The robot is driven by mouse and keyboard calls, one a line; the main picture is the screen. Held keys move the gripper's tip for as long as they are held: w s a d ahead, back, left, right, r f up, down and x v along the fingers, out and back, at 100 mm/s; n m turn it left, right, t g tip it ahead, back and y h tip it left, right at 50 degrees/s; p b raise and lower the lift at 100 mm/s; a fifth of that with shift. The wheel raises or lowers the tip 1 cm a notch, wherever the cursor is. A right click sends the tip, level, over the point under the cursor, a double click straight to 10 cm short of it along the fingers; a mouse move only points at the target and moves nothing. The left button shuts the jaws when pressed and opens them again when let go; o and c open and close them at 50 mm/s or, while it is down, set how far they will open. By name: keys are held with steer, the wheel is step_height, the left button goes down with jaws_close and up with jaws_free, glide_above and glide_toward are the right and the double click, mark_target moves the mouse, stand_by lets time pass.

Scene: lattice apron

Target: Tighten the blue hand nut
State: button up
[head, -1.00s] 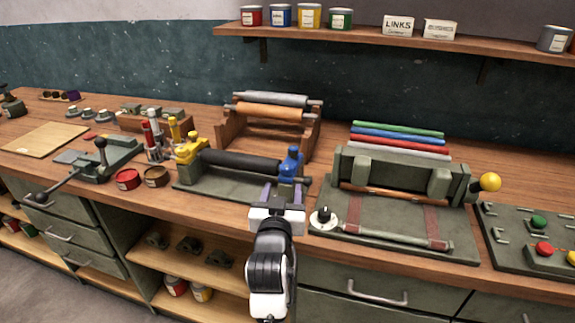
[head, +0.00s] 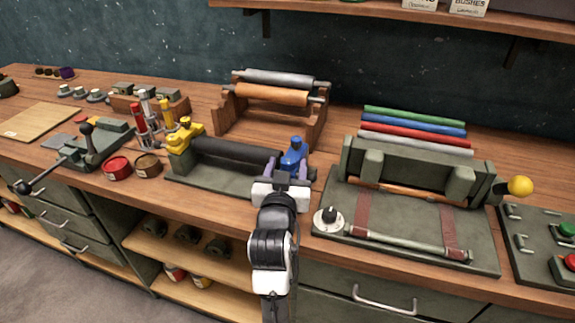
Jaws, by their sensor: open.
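The blue hand nut (head: 297,144) sits on top of the blue end block (head: 291,159) at the right end of a green fixture (head: 215,179) holding a dark roller (head: 237,155). A yellow end block (head: 181,148) stands at the roller's left end. My gripper (head: 289,171) is open, its purple fingers pointing at the blue block from the front. The fingers overlap the lower part of the block in the picture. I cannot tell whether they touch it. The nut's top shows above the fingers.
A wooden rack (head: 272,117) with two rollers stands behind. On the right is a green press (head: 408,220) with a yellow knob (head: 520,187).

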steer(key=shift+c, duration=0.4)
steer(key=c, duration=0.9)
steer(key=shift+w+a+f+m+g+h+b, duration=0.1)
steer(key=shift+a+m+g+h+b, duration=0.1)
steer(key=shift+m+h+b, duration=0.5)
steer(key=shift+a+m+g+h+b, duration=0.15)
steer(key=shift+m+h, duration=0.25)
steer(key=shift+h, duration=0.7)
steer(key=shift+a+m+g+h+b, duration=0.15)
steer(key=shift+m+g+h+b, duration=0.65)
steer(key=shift+m+h, duration=0.7)
steer(key=o, duration=1)
